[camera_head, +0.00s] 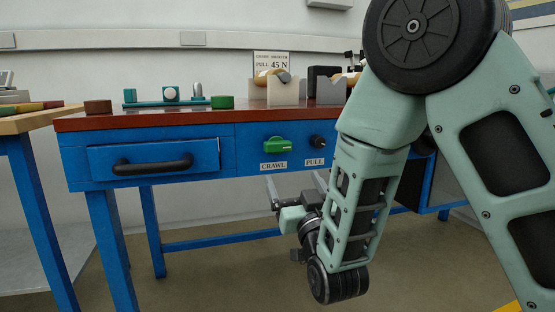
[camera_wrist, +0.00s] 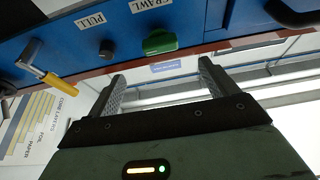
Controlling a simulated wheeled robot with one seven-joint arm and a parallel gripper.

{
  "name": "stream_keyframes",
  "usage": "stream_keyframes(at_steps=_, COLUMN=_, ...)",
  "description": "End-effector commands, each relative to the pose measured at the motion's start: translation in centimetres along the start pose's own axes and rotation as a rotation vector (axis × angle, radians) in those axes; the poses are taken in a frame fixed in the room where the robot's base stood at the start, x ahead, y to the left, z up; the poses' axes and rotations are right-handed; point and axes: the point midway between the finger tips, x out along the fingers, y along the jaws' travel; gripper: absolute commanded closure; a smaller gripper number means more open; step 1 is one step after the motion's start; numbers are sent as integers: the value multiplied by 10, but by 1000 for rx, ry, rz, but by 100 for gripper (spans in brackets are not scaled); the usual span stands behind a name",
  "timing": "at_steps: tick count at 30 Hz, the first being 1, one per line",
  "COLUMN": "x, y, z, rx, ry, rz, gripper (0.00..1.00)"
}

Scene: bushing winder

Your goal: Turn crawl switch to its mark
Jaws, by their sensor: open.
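The crawl switch is a green knob (camera_head: 278,144) on the blue bench front, above a white CRAWL label (camera_head: 273,165). In the wrist view the green knob (camera_wrist: 160,42) sits beyond my fingers, near the gap between them, with its CRAWL label (camera_wrist: 151,6) at the top edge. My gripper (camera_head: 293,183) is below and in front of the knob in the head view, apart from it. In the wrist view my gripper (camera_wrist: 161,74) is open and empty. No mark for the switch can be made out.
A black knob (camera_head: 318,141) with a PULL label (camera_head: 314,162) is right of the switch. A drawer with a black handle (camera_head: 152,165) is to the left. A yellow-handled crank (camera_wrist: 59,82) shows in the wrist view. Parts stand on the red-brown benchtop (camera_head: 150,119).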

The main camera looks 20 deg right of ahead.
Motion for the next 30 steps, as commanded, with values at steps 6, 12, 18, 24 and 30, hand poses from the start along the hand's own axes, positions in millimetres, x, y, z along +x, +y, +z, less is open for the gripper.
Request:
stream_keyframes(at_steps=6, x=48, y=0, z=-2, rx=0, ry=4, rz=1, gripper=15)
stream_keyframes(at_steps=12, x=89, y=0, z=0, rx=-1, ry=3, rz=0, gripper=15)
stream_keyframes(at_steps=18, x=119, y=0, z=0, rx=-1, ry=1, rz=1, gripper=15)
stream_keyframes(at_steps=24, x=132, y=0, z=-1, rx=-1, ry=0, rz=0, gripper=15)
stream_keyframes(at_steps=30, x=133, y=0, z=-2, rx=-1, ry=-1, rz=-1, gripper=15)
